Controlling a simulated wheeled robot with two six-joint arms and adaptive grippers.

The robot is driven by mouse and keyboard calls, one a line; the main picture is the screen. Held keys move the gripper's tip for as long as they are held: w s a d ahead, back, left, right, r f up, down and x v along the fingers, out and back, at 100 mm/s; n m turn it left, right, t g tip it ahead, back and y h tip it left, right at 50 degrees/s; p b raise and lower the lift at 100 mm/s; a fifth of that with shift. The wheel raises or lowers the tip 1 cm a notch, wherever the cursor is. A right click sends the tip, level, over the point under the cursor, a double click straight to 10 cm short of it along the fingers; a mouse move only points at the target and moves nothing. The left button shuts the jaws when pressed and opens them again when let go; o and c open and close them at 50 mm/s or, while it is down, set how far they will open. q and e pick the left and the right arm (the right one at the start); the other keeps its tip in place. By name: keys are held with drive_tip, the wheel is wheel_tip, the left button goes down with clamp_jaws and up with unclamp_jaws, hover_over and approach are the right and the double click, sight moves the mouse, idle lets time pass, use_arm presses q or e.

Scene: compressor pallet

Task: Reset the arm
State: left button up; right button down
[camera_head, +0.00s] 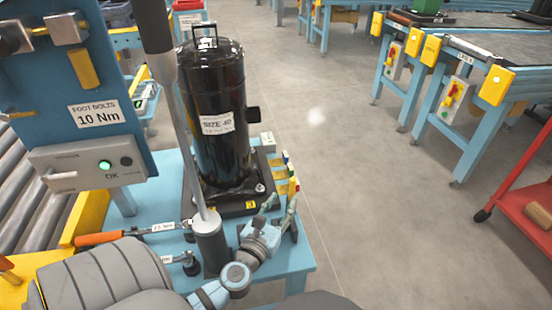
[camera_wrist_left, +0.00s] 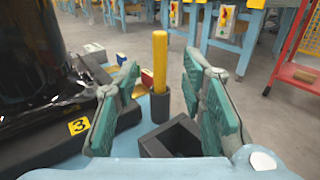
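My left gripper (camera_head: 279,208) is low at the right front of the blue bench (camera_head: 296,256), beside the base of the black compressor (camera_head: 217,100). In the left wrist view my left gripper (camera_wrist_left: 160,68) has its two green-padded fingers wide apart, with nothing held. An upright yellow handle (camera_wrist_left: 160,62) in a dark round holder and an open black square socket (camera_wrist_left: 172,138) show between and beyond the fingers. The compressor base (camera_wrist_left: 70,140) is left of the fingers, apart from them. My right gripper is not in view.
A tool panel (camera_head: 85,85) with a "10 Nm" label stands at the left. An orange-handled tool (camera_head: 100,238) lies at the bench's front left. A grey rod (camera_head: 185,135) rises in front of the compressor. Open floor lies right, before a red cart (camera_head: 520,205).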

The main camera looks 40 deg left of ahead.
use_arm(q)
drive_tip(key=v, duration=0.4)
drive_tip(key=shift+s, duration=0.15)
drive_tip(key=shift+r, duration=0.1)
